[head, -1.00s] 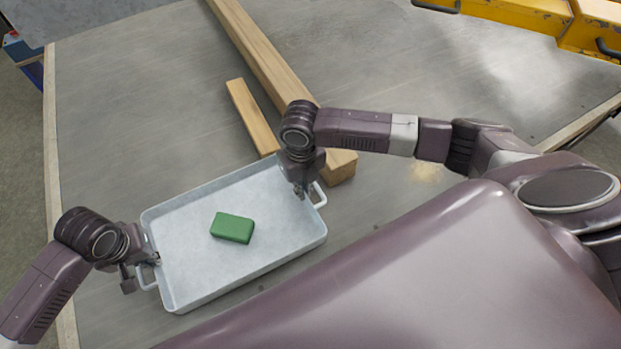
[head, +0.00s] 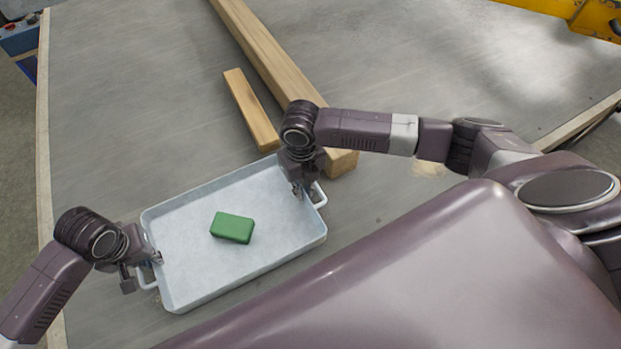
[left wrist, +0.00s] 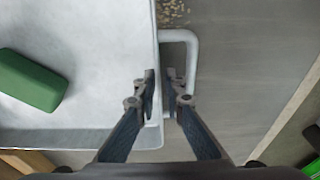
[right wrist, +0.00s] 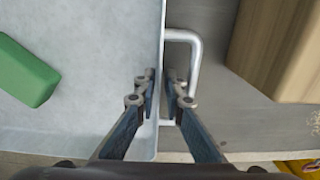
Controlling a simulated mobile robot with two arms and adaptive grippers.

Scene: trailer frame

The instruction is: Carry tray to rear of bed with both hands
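The pale grey metal tray (head: 185,205) lies between my two hands over the grey bed (head: 135,90), with a green block (head: 232,228) in it. My left gripper (head: 152,258) is at the tray's left end and my right gripper (head: 298,188) at its right end. In the left wrist view, the fingers (left wrist: 162,84) are shut around the tray wall (left wrist: 156,60) beside the handle (left wrist: 194,60). In the right wrist view, the fingers (right wrist: 162,85) likewise straddle the wall beside the handle (right wrist: 196,60). The gap between tray and bed cannot be judged.
A long timber (head: 265,55) and a short timber (head: 250,108) lie on the bed just beyond the tray. Yellow equipment (head: 590,18) stands at the upper right, and a blue-grey box (head: 20,38) at the upper left. The bed's far middle is clear.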

